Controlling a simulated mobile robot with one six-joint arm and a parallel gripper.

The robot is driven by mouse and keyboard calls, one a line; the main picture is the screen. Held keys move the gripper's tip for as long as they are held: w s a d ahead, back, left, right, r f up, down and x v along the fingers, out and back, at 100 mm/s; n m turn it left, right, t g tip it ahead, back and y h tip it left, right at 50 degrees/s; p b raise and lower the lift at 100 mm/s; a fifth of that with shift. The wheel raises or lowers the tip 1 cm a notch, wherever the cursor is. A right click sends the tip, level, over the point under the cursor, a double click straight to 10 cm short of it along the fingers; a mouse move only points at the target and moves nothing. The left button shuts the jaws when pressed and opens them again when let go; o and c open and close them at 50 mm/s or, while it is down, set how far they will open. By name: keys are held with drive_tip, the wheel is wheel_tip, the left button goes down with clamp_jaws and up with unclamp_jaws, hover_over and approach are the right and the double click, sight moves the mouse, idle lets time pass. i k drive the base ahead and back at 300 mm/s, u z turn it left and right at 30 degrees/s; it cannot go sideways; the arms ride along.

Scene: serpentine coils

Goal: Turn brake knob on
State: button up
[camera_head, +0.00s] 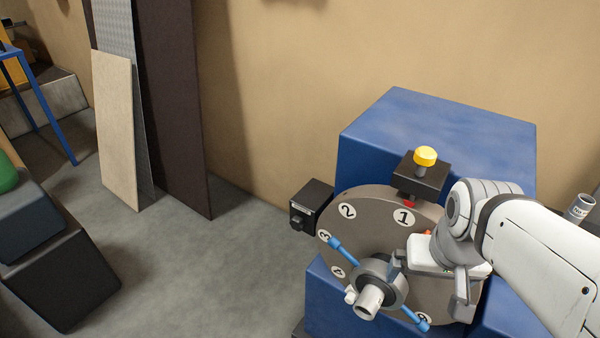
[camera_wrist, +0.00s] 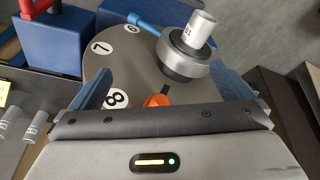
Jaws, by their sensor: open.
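A grey round dial plate (camera_head: 340,215) with numbered white discs stands upright at the front of a blue machine. An orange knob (camera_wrist: 158,100) sits on the plate near the number 8 in the wrist view; only a sliver of it (camera_head: 427,232) shows in the head view. My gripper (camera_head: 428,285) is in front of the plate's right side. Its open fingers (camera_wrist: 162,70) stand on either side of the orange knob, with a gap to it. A black box with a small knob (camera_head: 310,206) sits left of the plate. No label shows which knob is the brake.
A grey hub (camera_head: 370,295) with blue-ended handles (camera_head: 345,251) juts from the plate, close to my gripper. A yellow button (camera_head: 425,156) tops a black block above the plate. The blue housing (camera_head: 440,120) stands behind.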

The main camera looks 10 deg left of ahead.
sight(298, 223)
drive_tip(key=z, duration=0.65)
drive_tip(key=k, duration=0.6)
drive_tip(key=u, duration=2)
drive_tip(key=i, duration=0.5)
drive_tip(key=u, duration=0.05)
